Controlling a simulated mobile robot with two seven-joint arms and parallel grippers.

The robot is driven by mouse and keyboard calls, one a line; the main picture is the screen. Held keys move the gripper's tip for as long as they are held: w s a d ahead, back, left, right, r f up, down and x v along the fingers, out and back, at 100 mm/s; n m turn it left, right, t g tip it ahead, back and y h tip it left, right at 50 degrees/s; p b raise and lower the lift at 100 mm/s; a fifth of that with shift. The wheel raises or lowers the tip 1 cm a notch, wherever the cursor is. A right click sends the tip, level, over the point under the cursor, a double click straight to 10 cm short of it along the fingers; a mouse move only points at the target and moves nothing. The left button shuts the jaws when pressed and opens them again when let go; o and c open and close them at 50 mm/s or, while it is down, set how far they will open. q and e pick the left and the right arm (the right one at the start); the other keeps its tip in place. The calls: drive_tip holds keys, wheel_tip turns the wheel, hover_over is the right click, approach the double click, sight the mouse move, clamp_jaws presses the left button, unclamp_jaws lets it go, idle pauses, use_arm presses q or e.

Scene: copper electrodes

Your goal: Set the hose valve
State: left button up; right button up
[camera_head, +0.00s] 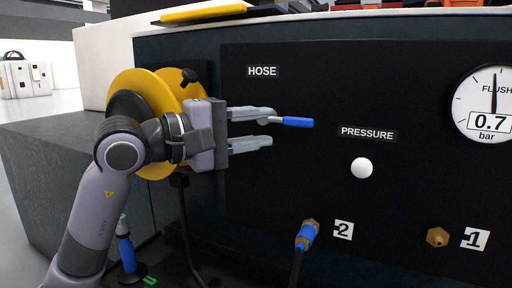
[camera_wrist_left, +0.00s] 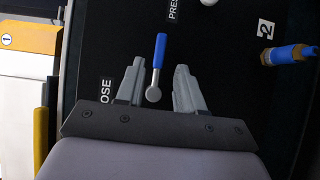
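The hose valve has a blue-handled lever (camera_head: 292,121) on the black panel below the HOSE label (camera_head: 262,71). In the head view the lever points right, roughly level. In the left wrist view the lever (camera_wrist_left: 159,55) extends away from the gripper, and its round silver pivot (camera_wrist_left: 153,95) lies between the fingers. My left gripper (camera_head: 268,128) is open, with its fingers above and below the pivot end. In the left wrist view the gripper (camera_wrist_left: 158,82) shows gaps on both sides of the lever; I cannot tell how close the fingertips are to the panel. My right gripper is not in view.
A white PRESSURE knob (camera_head: 361,168) sits right of the lever. A round gauge (camera_head: 490,105) reads 0.7 bar. A blue hose connector (camera_head: 307,235) is at port 2, and a bare brass fitting (camera_head: 437,237) is at port 1. A yellow reel (camera_head: 150,88) stands behind my left arm.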

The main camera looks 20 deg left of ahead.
sight(298, 123)
use_arm(q)
drive_tip(key=p+x, duration=0.2)
drive_tip(key=x, duration=0.4)
drive_tip(key=shift+w+d+r+p, duration=0.1)
drive_tip(key=shift+d+p, duration=0.1)
drive_tip(key=shift+p, duration=0.1)
drive_tip(key=shift+w, duration=0.15)
drive_tip(key=shift+w+d, duration=0.25)
clamp_jaws()
